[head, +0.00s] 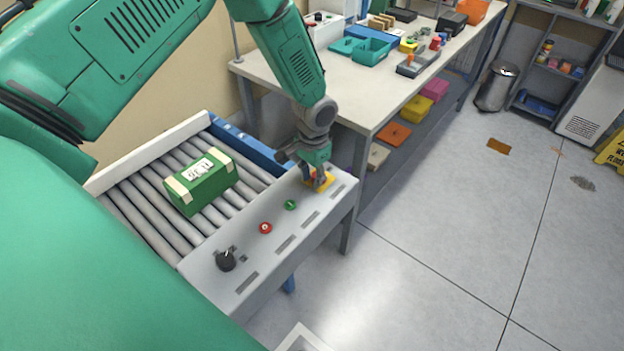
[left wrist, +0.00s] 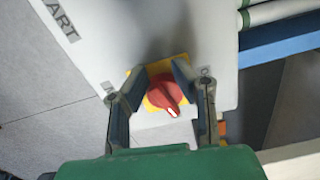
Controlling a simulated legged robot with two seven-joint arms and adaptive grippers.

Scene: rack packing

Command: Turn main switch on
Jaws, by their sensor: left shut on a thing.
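The main switch is a red rotary knob (left wrist: 165,95) on a yellow plate (head: 325,182), at the far end of the grey control panel (head: 222,268). In the left wrist view a white mark on the knob points down and slightly right. My left gripper (head: 318,182) reaches down over the switch, and its two dark fingers (left wrist: 161,100) stand on either side of the knob, shut on it. In the head view the gripper hides most of the knob. My right gripper is in neither view.
The panel also carries a green button (head: 290,205), a red button (head: 265,228) and a black knob (head: 226,260). A green box (head: 202,182) lies on the roller conveyor (head: 150,208). A workbench (head: 352,103) with bins stands behind. The floor at right is mostly clear.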

